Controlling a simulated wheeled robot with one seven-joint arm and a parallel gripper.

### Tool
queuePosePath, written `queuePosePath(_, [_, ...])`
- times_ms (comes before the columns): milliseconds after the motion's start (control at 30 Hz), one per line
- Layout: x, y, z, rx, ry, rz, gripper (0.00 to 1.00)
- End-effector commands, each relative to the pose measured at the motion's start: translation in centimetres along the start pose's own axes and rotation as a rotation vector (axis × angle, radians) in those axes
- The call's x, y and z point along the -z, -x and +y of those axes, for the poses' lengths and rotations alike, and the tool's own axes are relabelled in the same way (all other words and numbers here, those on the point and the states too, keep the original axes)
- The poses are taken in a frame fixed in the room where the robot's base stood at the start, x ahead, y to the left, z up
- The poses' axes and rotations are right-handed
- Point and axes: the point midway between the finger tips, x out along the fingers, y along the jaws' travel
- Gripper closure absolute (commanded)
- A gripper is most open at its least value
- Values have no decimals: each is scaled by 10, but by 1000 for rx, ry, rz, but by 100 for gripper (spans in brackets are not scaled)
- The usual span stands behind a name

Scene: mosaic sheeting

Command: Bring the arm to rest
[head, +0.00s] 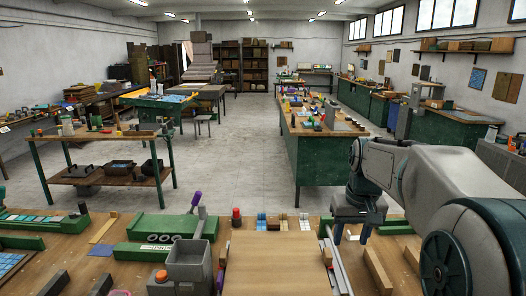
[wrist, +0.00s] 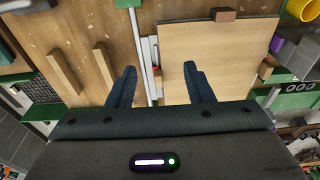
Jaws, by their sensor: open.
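My arm (head: 425,180) reaches in from the right of the head view. Its gripper (head: 350,234) points down over the right side of the near bench (head: 215,250). In the wrist view my gripper (wrist: 160,74) has its two dark fingers well apart with nothing held between them. Between and beyond the fingers are a pale metal rail and the edge of a plain wooden board (wrist: 222,45). The same board (head: 272,266) lies at the front middle of the head view. I cannot tell how high the fingertips are above the bench.
A grey hopper (head: 189,262) with a red-orange knob stands left of the board. A green machine (head: 165,227) and small coloured tile stacks (head: 262,221) are behind it. Wooden strips (head: 378,270) lie to the right. Bare floor (head: 235,150) lies beyond the bench.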

Motion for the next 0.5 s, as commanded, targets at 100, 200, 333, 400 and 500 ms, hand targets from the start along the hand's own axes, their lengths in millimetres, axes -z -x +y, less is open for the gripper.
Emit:
queuePosePath(100, [-20,0,-9,-5,3,7,53])
queuePosePath(200, [-40,-3,-17,-7,4,11,53])
queuePosePath(333, [-74,-9,-29,-10,7,20,53])
queuePosePath(400, [-99,-15,-36,-10,9,25,53])
queuePosePath(500, [-135,-26,-44,-9,9,34,53])
